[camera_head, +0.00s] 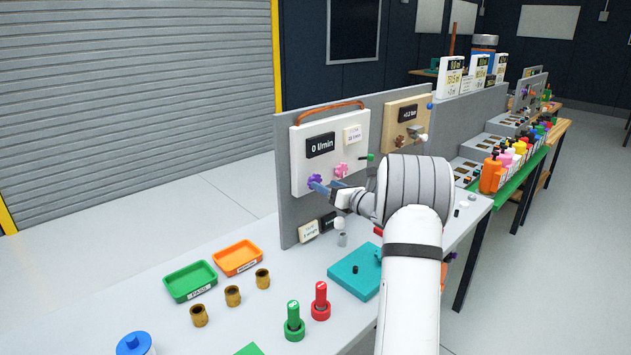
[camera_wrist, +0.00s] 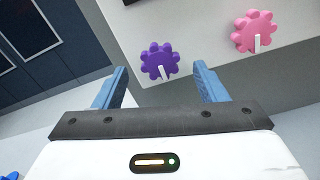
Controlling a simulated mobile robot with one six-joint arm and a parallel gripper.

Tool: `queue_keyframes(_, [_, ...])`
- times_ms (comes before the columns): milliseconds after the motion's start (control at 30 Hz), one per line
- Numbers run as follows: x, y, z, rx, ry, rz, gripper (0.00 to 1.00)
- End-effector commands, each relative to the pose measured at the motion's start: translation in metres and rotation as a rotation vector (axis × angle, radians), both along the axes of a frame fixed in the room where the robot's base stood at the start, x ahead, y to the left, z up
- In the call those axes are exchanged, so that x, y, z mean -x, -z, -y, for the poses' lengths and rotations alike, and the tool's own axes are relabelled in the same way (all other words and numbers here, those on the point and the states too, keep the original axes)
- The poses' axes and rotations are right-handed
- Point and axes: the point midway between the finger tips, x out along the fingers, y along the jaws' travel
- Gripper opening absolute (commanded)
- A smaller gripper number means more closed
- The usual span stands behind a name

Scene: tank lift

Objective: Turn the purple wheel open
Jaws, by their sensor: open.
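The purple wheel (camera_wrist: 158,62) is a lobed knob with a white pointer mark, on the lower part of a white panel (camera_head: 301,169). In the head view the purple wheel (camera_head: 315,181) shows at the panel's lower left, partly covered by my gripper. My gripper (camera_wrist: 158,78) is open, with its two blue fingers apart and nothing between them. In the wrist view the wheel lies just beyond the fingertips, between them. In the head view my gripper (camera_head: 322,188) is at the wheel; whether it touches cannot be told. The panel's display (camera_head: 320,145) reads 0 l/min.
A pink wheel (camera_wrist: 254,33) sits right of the purple one on the same panel. A copper pipe (camera_head: 330,110) runs along the panel's top. Below on the table are green (camera_head: 190,281) and orange (camera_head: 237,257) trays, brass cylinders and a teal block (camera_head: 352,271).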

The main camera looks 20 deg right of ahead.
Motion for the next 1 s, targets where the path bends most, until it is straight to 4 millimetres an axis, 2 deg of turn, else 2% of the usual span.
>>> queue_keyframes(100, [-0.02, -0.002, -0.008, 0.0, -0.002, 0.0, 0.66])
queue_keyframes(300, [-0.041, -0.001, -0.016, 0.001, -0.002, -0.001, 0.66])
queue_keyframes(667, [-0.046, 0.0, -0.018, 0.002, -0.002, -0.001, 0.65])
queue_keyframes(1000, [-0.046, 0.0, -0.019, 0.003, -0.003, 0.0, 0.37])
